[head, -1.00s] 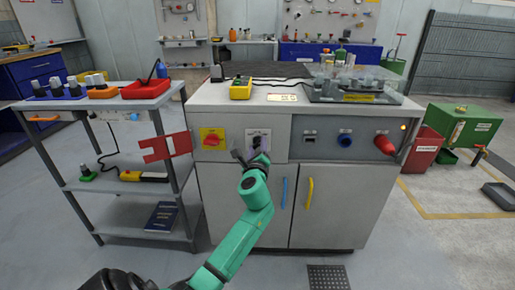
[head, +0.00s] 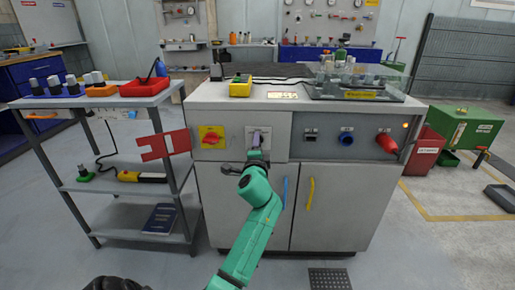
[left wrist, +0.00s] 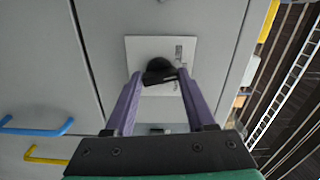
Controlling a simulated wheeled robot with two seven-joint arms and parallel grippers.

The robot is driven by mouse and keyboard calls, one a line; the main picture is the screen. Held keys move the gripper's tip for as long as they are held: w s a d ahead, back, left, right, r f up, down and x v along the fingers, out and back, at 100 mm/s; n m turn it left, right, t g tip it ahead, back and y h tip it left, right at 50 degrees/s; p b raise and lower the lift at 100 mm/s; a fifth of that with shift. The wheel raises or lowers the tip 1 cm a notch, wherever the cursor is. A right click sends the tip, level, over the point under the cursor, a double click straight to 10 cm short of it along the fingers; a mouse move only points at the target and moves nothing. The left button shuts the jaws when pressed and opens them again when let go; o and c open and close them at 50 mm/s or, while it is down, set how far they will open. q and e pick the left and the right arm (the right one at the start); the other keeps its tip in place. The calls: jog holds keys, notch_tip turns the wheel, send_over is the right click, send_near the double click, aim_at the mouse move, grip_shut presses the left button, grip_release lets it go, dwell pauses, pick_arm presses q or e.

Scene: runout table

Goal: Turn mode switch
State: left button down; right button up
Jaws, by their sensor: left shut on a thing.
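The mode switch is a black knob (left wrist: 160,70) on a pale square plate (left wrist: 136,50) on the cabinet front. In the head view the plate (head: 251,131) shows beside the red rotary switch, with the knob hidden behind my gripper. My left gripper (head: 256,142), on the green arm, reaches up to the plate. In the left wrist view its two purple fingers (left wrist: 163,78) stand on either side of the knob, shut on it. The knob's exact pointing direction is hard to tell.
A red knob on a yellow plate (head: 211,137) sits left of the switch. Sockets and a red plug (head: 386,142) are to the right. Blue (head: 285,192) and yellow (head: 309,193) door handles are below. A red flag-like plate (head: 164,145) juts from the shelf cart at left.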

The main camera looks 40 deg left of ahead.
pick_arm(q)
jog(key=shift+f+n+b, duration=0.15)
jog(key=shift+n+b, duration=0.55)
jog(key=shift+n, duration=2.3)
pick_arm(e)
jog(key=shift+s+a+r, duration=0.1)
jog(key=shift+s+r, duration=0.1)
jog(key=shift+r, duration=0.9)
jog(key=shift+s+r, duration=0.2)
jog(key=shift+r, duration=0.85)
pick_arm(q)
jog(key=shift+c, duration=1.2)
grip_release()
pick_arm(e)
jog(key=shift+r, duration=0.1)
pick_arm(q)
jog(key=v, duration=0.7)
jog(key=shift+s+d+p, duration=0.2)
jog(key=shift+d+p, duration=0.05)
jog(key=shift+p, duration=0.2)
pick_arm(e)
jog(key=shift+w+f, duration=0.15)
jog(key=shift+f, duration=0.5)
jog(key=shift+w+f, duration=0.15)
jog(key=shift+f, duration=0.45)
